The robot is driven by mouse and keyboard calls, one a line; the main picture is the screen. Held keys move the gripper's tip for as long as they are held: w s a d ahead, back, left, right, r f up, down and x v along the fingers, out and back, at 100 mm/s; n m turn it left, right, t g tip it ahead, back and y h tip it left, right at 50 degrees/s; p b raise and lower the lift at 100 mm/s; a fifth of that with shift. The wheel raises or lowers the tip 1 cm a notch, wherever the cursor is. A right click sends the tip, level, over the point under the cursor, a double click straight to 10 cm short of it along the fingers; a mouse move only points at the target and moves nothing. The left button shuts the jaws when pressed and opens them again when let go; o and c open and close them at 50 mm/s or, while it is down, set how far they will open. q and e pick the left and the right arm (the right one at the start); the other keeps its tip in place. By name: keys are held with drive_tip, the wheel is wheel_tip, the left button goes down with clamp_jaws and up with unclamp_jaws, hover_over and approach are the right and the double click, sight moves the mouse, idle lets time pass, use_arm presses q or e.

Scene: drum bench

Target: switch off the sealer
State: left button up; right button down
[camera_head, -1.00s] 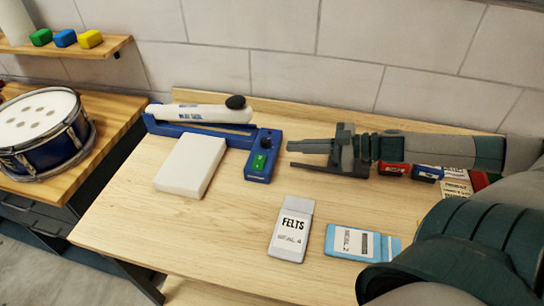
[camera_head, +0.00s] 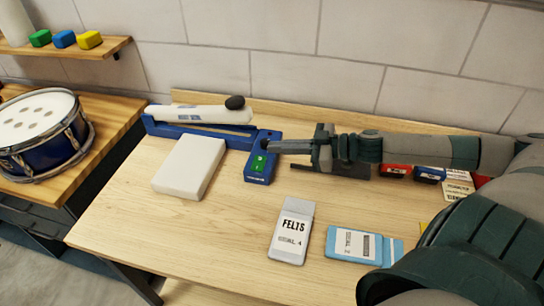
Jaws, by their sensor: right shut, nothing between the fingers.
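The sealer (camera_head: 190,130) is a blue base with a white lever arm (camera_head: 200,113) that ends in a black knob. It stands at the back left of the wooden bench. Its right end block carries a green switch (camera_head: 259,163); I cannot tell which side of it is pressed. My right gripper (camera_head: 270,147) comes in from the right and is shut and empty. Its fingertips are at the block's right side, just above and right of the switch, hiding part of the block's dial area. I cannot tell whether they touch. My left gripper is out of view.
A white slab (camera_head: 189,166) lies in front of the sealer. A white FELTS packet (camera_head: 291,232) and a blue packet (camera_head: 362,245) lie nearer the front. Red and blue boxes (camera_head: 412,172) sit behind my right arm. A drum (camera_head: 45,135) stands on the left bench.

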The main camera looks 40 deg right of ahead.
sight(272, 163)
drive_tip(key=shift+x, duration=1.2)
drive_tip(key=shift+w+d+f+p, duration=0.1)
drive_tip(key=shift+f+p, duration=0.55)
drive_tip(key=shift+f, duration=0.3)
drive_tip(key=shift+d+f, duration=0.1)
drive_tip(key=shift+f, duration=0.95)
drive_tip(key=shift+w+f, duration=0.1)
drive_tip(key=shift+f, duration=0.1)
drive_tip(key=shift+r+p, duration=0.15)
drive_tip(key=shift+p, duration=0.25)
